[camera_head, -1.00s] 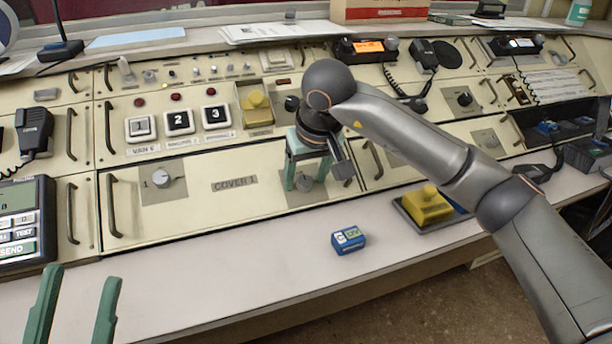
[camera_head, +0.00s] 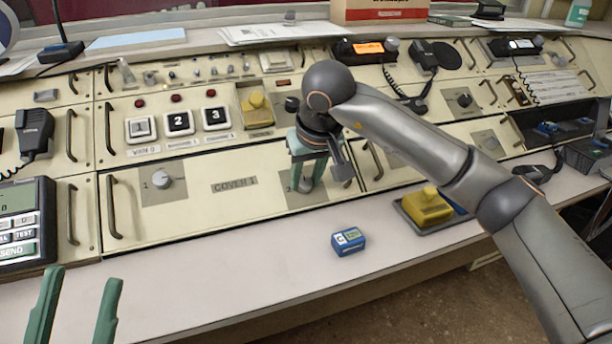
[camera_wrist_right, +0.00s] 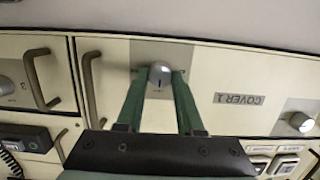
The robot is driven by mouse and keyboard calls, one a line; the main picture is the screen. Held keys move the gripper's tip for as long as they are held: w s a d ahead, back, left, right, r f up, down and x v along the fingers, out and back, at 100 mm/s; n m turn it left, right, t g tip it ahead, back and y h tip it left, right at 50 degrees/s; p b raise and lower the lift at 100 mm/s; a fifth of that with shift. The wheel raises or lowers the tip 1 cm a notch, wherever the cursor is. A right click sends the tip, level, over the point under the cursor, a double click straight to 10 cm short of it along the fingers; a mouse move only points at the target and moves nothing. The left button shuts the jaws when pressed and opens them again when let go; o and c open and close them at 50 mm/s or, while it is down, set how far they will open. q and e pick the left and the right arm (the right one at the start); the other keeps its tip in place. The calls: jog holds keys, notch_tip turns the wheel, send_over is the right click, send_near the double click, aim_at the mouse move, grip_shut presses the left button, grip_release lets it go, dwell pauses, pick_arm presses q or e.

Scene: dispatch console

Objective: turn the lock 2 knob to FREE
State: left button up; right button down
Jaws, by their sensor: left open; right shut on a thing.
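The lock 2 knob (camera_wrist_right: 160,72) is a round grey knob on a grey plate, at the end of the COVER 1 panel (camera_head: 234,184). My right gripper (camera_head: 305,186) reaches down to it, and its green fingers hide most of the knob in the head view. In the right wrist view the fingers stand on both sides of the knob, shut on it. A dark pointer mark on the knob points down in that picture. No FREE label is readable. My left gripper (camera_head: 80,280) is open and empty at the lower left, over the front ledge.
A similar knob marked 1 (camera_head: 162,181) is at the panel's other end. Vertical handles (camera_head: 114,207) stick out beside both knobs. A blue box (camera_head: 348,241) and a yellow block on a tray (camera_head: 427,206) lie on the ledge. The ledge's left middle is clear.

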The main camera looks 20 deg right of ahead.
pick_arm(q)
jog(key=shift+r, duration=0.1)
pick_arm(e)
jog(key=m, duration=0.3)
jog(key=shift+d+y+p, duration=0.15)
jog(key=shift+y+p, duration=0.15)
jog(key=m, duration=0.4)
jog(key=shift+d+f+m+t+y+b, duration=0.1)
jog(key=shift+m+t+y+b, duration=0.2)
jog(key=shift+y, duration=0.1)
jog(key=m, duration=0.2)
jog(key=m+b, duration=0.1)
jog(key=m, duration=0.1)
jog(key=shift+s+d+f+t+y, duration=0.1)
jog(key=shift+t+y, duration=0.2)
jog(key=m+b, duration=0.1)
jog(key=m, duration=0.2)
jog(key=shift+s+t+b, duration=0.1)
jog(key=shift+t+b, duration=0.2)
jog(key=shift+b, duration=0.05)
pick_arm(q)
jog(key=shift+d+f+n+b, duration=0.15)
jog(key=shift+f+n+b, duration=0.25)
jog(key=shift+f, duration=1.55)
pick_arm(e)
jog(key=shift+m, duration=1.3)
jog(key=c, duration=0.5)
grip_release()
